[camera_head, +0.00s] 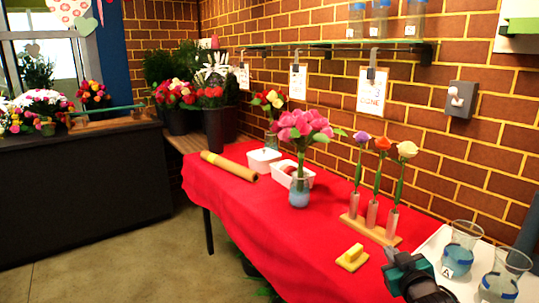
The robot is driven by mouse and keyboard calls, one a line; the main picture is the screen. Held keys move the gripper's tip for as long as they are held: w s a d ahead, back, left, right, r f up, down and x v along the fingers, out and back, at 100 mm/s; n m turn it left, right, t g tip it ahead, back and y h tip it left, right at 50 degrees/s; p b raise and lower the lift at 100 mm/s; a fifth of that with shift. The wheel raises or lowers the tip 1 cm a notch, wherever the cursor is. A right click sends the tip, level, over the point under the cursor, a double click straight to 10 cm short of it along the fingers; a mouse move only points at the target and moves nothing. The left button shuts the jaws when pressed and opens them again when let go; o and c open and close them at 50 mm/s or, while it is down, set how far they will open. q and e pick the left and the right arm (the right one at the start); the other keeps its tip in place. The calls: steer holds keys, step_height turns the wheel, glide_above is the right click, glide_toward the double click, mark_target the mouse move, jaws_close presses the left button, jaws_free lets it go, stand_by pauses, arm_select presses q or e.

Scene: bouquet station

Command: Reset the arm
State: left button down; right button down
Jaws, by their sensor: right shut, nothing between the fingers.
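My right gripper (396,262) shows at the bottom right, dark with a green part. It is shut and empty, over the red cloth at the left edge of a white tray (431,249). My left gripper is out of view. A yellow block with a raised handle (352,258) lies on the cloth, left of my right gripper and apart from it. A wooden stand (371,229) behind it holds three tubes with a purple flower (362,138), an orange flower (382,144) and a cream flower (406,150).
Two glasses of blue water (459,252) (498,284) stand near my right gripper. A vase of pink flowers (299,192), white containers (264,160) and a brown roll (229,166) are farther back. The front left of the red cloth (285,240) is clear. A brick wall bounds the right.

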steer(key=s+a+f+g, duration=0.1)
steer(key=s+a+f, duration=0.2)
steer(key=s, duration=0.7)
steer(key=s+a+f+g+y, duration=0.1)
steer(key=s+a+f, duration=0.3)
steer(key=s+f, duration=0.4)
steer(key=s+a+f+m+g+y, duration=0.1)
steer(key=s+a+f+g, duration=0.2)
steer(key=s, duration=0.9)
step_height(320, 180, down, 3)
steer(key=shift+a, duration=0.75)
steer(key=shift+s, duration=0.15)
